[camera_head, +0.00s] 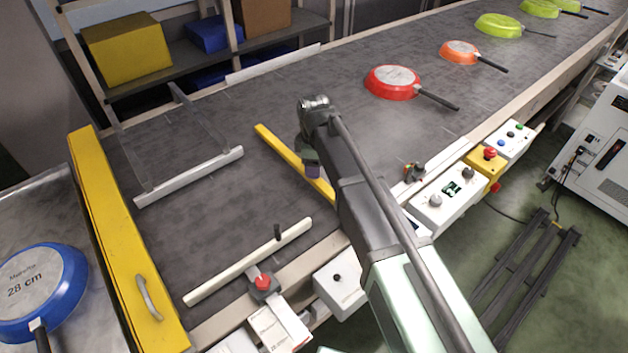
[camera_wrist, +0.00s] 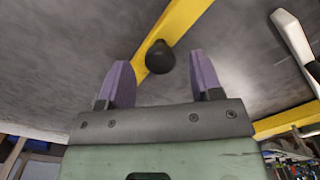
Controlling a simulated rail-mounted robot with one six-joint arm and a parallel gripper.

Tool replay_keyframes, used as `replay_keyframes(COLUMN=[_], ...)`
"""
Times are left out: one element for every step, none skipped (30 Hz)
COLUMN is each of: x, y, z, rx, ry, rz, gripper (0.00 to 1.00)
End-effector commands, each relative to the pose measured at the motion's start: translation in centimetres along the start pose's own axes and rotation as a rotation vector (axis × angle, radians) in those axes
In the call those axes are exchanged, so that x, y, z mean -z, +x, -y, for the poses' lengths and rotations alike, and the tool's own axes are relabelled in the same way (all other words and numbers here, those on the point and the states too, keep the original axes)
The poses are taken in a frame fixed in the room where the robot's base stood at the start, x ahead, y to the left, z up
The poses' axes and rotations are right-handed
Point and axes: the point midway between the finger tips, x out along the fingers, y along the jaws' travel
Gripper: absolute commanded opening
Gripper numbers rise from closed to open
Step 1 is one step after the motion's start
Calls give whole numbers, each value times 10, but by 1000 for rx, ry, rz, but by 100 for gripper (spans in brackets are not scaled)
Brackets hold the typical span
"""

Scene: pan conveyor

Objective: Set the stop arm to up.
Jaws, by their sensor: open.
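A yellow bar (camera_head: 275,145), which looks like the stop arm, lies low across the grey belt in the head view. My arm hides its near end. In the wrist view the yellow bar (camera_wrist: 185,20) runs behind a round black knob (camera_wrist: 160,57). My gripper (camera_head: 312,172) is over the bar, pointing down. In the wrist view my gripper (camera_wrist: 158,62) is open, and the knob shows between its two purple fingertips. The fingers are apart from the knob on both sides. I cannot tell how far the knob is beyond the tips.
A white guide bar (camera_head: 210,280) with a red knob (camera_head: 264,283) stands left of my arm. Red (camera_head: 392,82), orange (camera_head: 458,52) and green pans lie farther up the belt. Control boxes (camera_head: 447,205) line the near edge. A yellow gate (camera_head: 120,240) stands by a blue pan (camera_head: 40,290).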

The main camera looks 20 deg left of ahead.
Motion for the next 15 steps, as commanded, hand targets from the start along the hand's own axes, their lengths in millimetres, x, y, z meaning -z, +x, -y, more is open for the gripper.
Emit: replay_keyframes(x=[0,0,0,0,0,0,0,0,0,0,0,0,0,0,0], y=[15,16,17,17,16,15,14,14,14,14,14,14,14,14,14], z=[0,0,0,0,0,0,0,0,0,0,0,0,0,0,0], rx=[0,0,0,0,0,0,0,0,0,0,0,0,0,0,0], ry=[0,0,0,0,0,1,1,1,1,1,1,1,1,1,1], rz=[0,0,0,0,0,0,0,0,0,0,0,0,0,0,0], gripper=[59,59,59,59,59,59,59,59,59,59,56,50,45,41,35])
